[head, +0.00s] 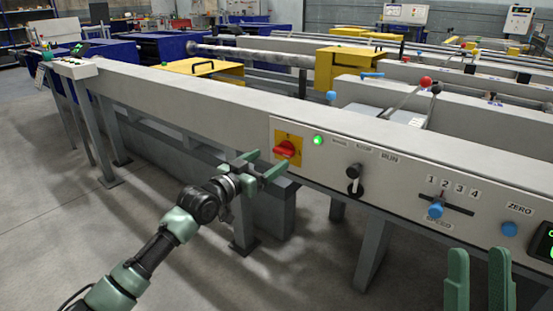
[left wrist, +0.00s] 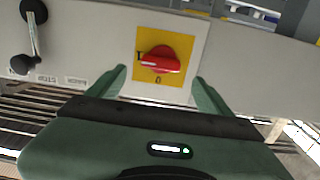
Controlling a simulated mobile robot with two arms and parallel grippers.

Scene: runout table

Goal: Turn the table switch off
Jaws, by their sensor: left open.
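The table switch is a red rotary knob (head: 285,149) on a yellow plate (head: 295,159), set in the grey front panel of the runout table. In the left wrist view the red knob (left wrist: 160,60) sits between the fingertips, beyond them, with marks "I" at its left and "0" below it on the yellow plate (left wrist: 180,88). The knob's handle lies roughly sideways in that view, towards the "I". My left gripper (head: 266,163) is open and empty, just in front of the switch, apparently apart from it. My right gripper (head: 479,262) is open and empty at the lower right.
Right of the switch, the panel carries a lit green lamp (head: 318,140), a black lever (head: 354,178), a blue slider knob (head: 435,210) and a blue button (head: 509,229). Grey table legs (head: 371,254) stand below. The floor (head: 180,280) in front is clear.

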